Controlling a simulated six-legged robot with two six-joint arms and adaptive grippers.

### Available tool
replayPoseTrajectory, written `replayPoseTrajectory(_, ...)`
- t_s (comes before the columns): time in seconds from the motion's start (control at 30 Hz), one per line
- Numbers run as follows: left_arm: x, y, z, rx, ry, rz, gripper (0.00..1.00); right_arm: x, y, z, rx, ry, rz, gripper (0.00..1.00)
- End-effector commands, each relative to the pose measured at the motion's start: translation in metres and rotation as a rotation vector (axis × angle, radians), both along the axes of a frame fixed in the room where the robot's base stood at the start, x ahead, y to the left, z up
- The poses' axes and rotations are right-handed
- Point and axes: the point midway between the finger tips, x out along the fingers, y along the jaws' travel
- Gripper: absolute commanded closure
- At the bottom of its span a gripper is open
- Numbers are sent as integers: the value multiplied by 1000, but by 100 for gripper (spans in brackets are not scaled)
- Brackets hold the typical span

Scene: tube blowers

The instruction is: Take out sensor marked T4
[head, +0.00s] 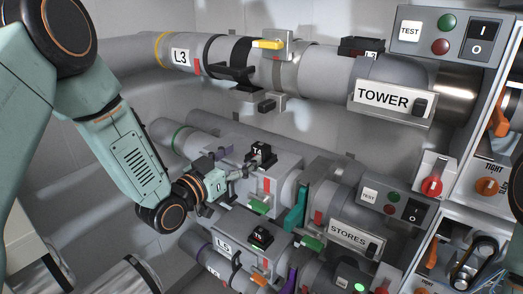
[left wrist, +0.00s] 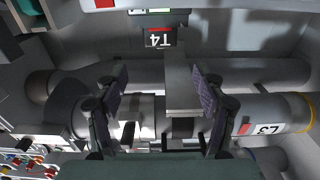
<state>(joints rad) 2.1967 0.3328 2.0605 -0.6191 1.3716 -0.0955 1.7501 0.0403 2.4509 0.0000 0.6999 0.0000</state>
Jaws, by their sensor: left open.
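The sensor marked T4 (head: 261,151) is a small black block with a white label. It sits on top of a grey housing (head: 286,165) on the middle pipe. My left gripper (head: 250,168) is open, close beside the sensor on its left. In the left wrist view the T4 sensor (left wrist: 160,38) shows upside down at the top centre, beyond the two spread fingers of my left gripper (left wrist: 160,92). Nothing is seen held between them. I cannot tell whether a fingertip touches the sensor or its housing. My right gripper is not in view.
A similar black sensor (head: 261,237) sits on the lower pipe. The large L3 pipe (head: 325,70) with the TOWER sign (head: 391,96) runs above. A teal lever (head: 296,207) and a STORES panel (head: 356,237) stand to the right. Switch boxes (head: 447,34) line the right side.

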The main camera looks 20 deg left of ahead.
Motion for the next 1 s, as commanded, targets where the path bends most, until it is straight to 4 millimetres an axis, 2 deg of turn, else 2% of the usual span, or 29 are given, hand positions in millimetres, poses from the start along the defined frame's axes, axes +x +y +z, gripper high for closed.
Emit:
replayPoseTrajectory(0.5,59,-24,-5,1,2,-4,30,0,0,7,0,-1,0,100)
replayPoseTrajectory(0.8,64,-23,-5,-1,3,-4,30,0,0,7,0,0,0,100)
replayPoseTrajectory(1.0,64,-24,-5,-1,3,-4,47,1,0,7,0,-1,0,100)
